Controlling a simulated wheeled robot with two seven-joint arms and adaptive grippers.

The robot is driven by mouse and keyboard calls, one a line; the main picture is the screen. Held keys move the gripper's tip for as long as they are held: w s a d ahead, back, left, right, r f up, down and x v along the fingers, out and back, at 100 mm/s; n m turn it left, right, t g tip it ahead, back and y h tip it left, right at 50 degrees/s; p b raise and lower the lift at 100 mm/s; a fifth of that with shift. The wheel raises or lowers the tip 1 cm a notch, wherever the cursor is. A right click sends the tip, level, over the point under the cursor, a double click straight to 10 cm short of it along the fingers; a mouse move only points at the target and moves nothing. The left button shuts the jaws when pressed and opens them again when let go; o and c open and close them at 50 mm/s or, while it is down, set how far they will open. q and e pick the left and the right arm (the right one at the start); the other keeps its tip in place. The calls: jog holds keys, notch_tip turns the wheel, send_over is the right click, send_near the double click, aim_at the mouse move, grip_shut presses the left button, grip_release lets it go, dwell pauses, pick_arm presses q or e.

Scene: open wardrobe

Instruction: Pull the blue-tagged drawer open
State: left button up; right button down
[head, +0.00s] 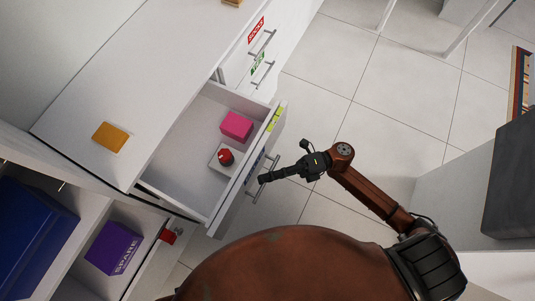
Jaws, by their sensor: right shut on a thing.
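A white drawer (196,136) stands pulled out of the white cabinet, and its inside shows from above. A blue tag (254,167) is on its front face, partly hidden by the steep angle. A metal bar handle (254,194) sticks out from that front. My right gripper (264,179) reaches in from the right and is shut on the bar handle. Inside the drawer are a pink box (237,126) and a small white tray (216,163) with a red thing (225,156) in it. My left gripper is not in view.
A yellow-green label (276,118) is near the front's far end. Closed drawers with red (256,30) and green (257,64) tags are beyond. An orange block (111,137) lies on the cabinet top. A purple box (113,248) is at lower left. Tiled floor (345,90) is clear.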

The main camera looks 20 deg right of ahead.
jog(key=c, duration=2.1)
grip_release()
jog(key=d, duration=0.4)
jog(key=d+f, duration=0.1)
jog(key=d, duration=0.7)
jog(key=shift+s+f, duration=0.2)
jog(key=shift+f, duration=0.15)
